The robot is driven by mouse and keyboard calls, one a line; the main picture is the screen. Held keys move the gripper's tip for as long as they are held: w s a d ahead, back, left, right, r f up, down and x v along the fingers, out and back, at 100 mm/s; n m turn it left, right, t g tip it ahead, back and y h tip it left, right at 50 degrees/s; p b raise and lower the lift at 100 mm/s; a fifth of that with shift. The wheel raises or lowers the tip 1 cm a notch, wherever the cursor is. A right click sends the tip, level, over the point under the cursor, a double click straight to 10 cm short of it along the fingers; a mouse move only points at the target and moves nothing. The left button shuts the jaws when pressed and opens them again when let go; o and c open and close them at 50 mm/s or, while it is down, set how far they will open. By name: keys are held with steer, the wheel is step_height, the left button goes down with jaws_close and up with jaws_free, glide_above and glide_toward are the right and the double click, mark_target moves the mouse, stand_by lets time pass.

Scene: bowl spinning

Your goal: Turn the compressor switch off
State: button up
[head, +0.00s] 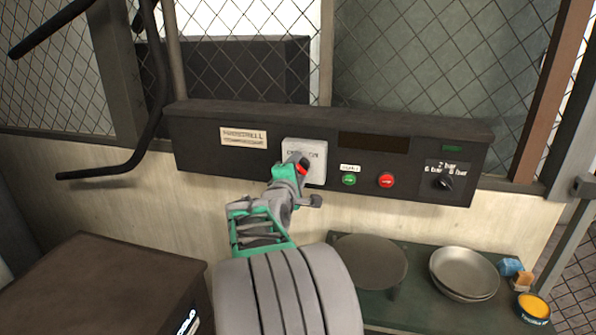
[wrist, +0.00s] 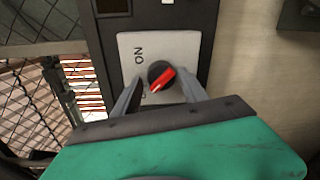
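The compressor switch is a black round knob with a red pointer (wrist: 162,76) on a pale plate (head: 314,151) in the dark control panel. In the wrist view the red pointer slants from upper right to lower left. "ON" is printed on the plate (wrist: 190,45); the marking below it is partly hidden by a finger. My gripper (head: 297,175) is at the plate in the head view. In the wrist view my gripper (wrist: 161,86) is open, with one finger on each side of the knob and gaps visible. Contact cannot be told.
On the panel right of the switch are a green button (head: 348,180), a red button (head: 386,180) and a black pressure knob (head: 443,183). Bowls (head: 464,271) and a round disc (head: 369,262) stand on a green table below. A brown box (head: 105,290) is at lower left.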

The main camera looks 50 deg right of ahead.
steer(key=shift+o, duration=0.8)
steer(key=shift+f, duration=0.1)
steer(key=b+v, duration=0.1)
steer(key=v, duration=0.6)
steer(key=shift+s+a, duration=0.15)
steer(key=shift+a, duration=0.2)
